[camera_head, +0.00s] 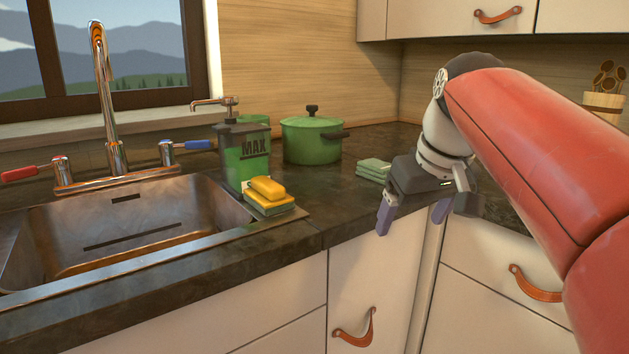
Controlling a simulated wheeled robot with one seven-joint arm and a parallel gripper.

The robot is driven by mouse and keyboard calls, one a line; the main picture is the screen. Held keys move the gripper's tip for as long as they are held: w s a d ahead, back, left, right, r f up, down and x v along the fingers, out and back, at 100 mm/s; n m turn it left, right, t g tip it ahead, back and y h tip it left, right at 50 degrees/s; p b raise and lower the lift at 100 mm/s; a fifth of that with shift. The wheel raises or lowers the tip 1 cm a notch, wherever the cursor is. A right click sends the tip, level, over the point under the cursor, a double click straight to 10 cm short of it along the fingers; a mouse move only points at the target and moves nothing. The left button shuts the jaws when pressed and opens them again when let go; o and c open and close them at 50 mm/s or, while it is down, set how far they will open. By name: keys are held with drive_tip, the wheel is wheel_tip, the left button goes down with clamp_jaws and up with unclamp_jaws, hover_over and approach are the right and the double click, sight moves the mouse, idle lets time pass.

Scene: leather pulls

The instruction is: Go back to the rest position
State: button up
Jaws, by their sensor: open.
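My gripper (413,215) is in the right half of the head view, at the end of my red and white arm. Its two purple-grey fingers point down and stand apart, with nothing visible between them. It hangs in front of the counter's inner corner, over the front edge and the white cabinet fronts. My arm comes in from the right side and hides part of the counter and cabinets behind it.
The dark counter (345,205) bears a green pot (312,140), a green soap dispenser (243,155), yellow sponges (268,195) and folded green cloths (373,169) close to my gripper. A sink (130,235) and faucet (108,110) are left. Leather pulls (356,328) stick out from the cabinets.

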drive_tip(key=s+f+m, duration=0.1)
drive_tip(key=s+f, duration=0.7)
drive_tip(key=f, duration=0.2)
drive_tip(key=s+f+m+t+h, duration=0.1)
drive_tip(key=s+f+m, duration=0.1)
drive_tip(key=s+f, duration=0.6)
wheel_tip(320, 180, down, 3)
drive_tip(key=shift+s+d, duration=0.25)
